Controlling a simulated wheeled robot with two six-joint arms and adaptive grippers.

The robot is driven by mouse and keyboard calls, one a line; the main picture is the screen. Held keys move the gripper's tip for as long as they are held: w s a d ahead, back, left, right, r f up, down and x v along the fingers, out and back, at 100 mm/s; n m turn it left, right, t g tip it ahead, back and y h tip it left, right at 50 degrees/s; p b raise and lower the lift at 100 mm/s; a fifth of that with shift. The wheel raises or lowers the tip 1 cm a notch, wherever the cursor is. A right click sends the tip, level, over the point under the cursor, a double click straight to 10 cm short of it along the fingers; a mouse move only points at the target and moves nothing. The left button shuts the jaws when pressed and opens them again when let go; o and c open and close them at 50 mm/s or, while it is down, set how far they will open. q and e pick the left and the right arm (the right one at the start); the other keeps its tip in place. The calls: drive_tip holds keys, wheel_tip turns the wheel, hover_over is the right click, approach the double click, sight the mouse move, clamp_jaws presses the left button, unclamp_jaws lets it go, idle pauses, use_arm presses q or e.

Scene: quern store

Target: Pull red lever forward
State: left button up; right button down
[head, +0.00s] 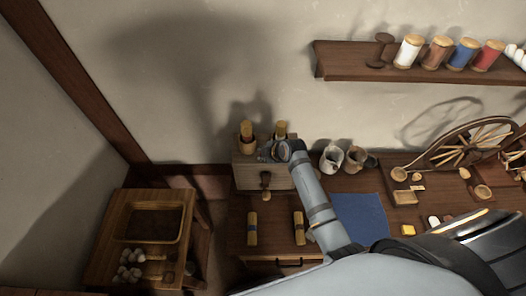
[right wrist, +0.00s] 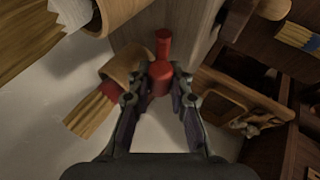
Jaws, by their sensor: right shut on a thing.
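The red lever (right wrist: 162,45) shows in the right wrist view, with a thin shaft and a thicker rounded red part. My right gripper (right wrist: 158,86) is shut on the thicker red part, one finger on each side. In the head view my right gripper (head: 276,152) is at the top of a pale wooden box (head: 248,177) against the wall; the red lever is hidden there behind the gripper and arm. My left gripper is not in view.
Wooden cups of yellow sticks (head: 247,131) stand close beside the gripper on the box. Two mugs (head: 332,158) stand to its right, near a blue cloth (head: 361,217) and a spinning wheel (head: 478,146). A shelf of spools (head: 350,62) hangs above.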

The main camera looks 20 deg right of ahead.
drive_tip(key=c, duration=1.2)
unclamp_jaws()
drive_tip(key=v, duration=1.2)
drive_tip(key=shift+s, duration=0.15)
drive_tip(key=shift+f, duration=0.15)
